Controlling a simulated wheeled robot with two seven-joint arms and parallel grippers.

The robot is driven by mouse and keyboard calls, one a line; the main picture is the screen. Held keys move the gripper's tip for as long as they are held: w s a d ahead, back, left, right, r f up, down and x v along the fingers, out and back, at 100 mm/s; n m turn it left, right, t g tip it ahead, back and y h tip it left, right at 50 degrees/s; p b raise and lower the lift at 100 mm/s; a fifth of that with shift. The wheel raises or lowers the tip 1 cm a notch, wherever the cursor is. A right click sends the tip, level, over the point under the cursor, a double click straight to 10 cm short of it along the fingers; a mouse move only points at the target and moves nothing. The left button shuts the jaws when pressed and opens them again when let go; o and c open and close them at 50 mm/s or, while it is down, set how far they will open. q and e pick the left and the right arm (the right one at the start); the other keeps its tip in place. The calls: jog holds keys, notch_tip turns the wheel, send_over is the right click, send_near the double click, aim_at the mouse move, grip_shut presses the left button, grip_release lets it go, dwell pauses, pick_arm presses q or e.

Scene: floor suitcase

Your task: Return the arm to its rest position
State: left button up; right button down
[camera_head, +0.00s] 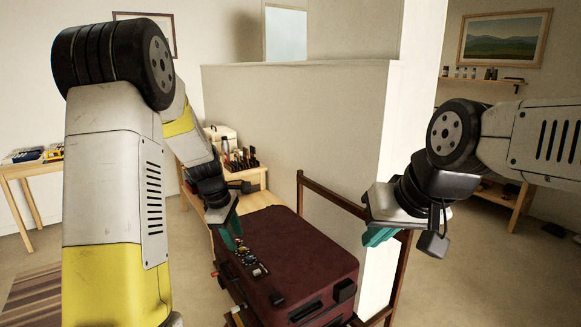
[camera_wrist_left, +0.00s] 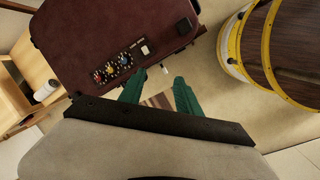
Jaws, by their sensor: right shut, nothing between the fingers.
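My left gripper (camera_head: 230,236) hangs at the near-left edge of the dark red suitcase (camera_head: 295,255). Its green fingers stand apart with nothing between them in the left wrist view (camera_wrist_left: 158,92). The suitcase also shows there (camera_wrist_left: 90,35), just beyond the fingertips; I cannot tell whether they touch it. The suitcase lid looks closed. My right gripper (camera_head: 381,236) is in the air to the right of the suitcase, with its green fingers together and empty.
A brown wooden rail (camera_head: 330,196) runs along the suitcase's right side, by a pale partition wall (camera_head: 300,130). A wooden bench with bottles (camera_head: 240,160) stands behind. A table (camera_head: 22,172) is at the far left, above a striped rug (camera_head: 35,295). A shelf (camera_head: 485,81) hangs at right.

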pick_arm(q)
jog(key=s+d+r+m+t, duration=0.2)
jog(key=s+r+m, duration=0.5)
jog(key=s+r, duration=0.5)
jog(key=s+r+m+t, duration=0.1)
jog(key=s+r+m, duration=0.2)
jog(key=s, duration=0.3)
jog(key=s+r+m+t, duration=0.1)
jog(key=s+r+m, duration=0.2)
jog(key=s+m, duration=0.3)
jog(key=shift+s+m, duration=0.3)
jog(key=shift+s, duration=0.5)
dwell(0.8)
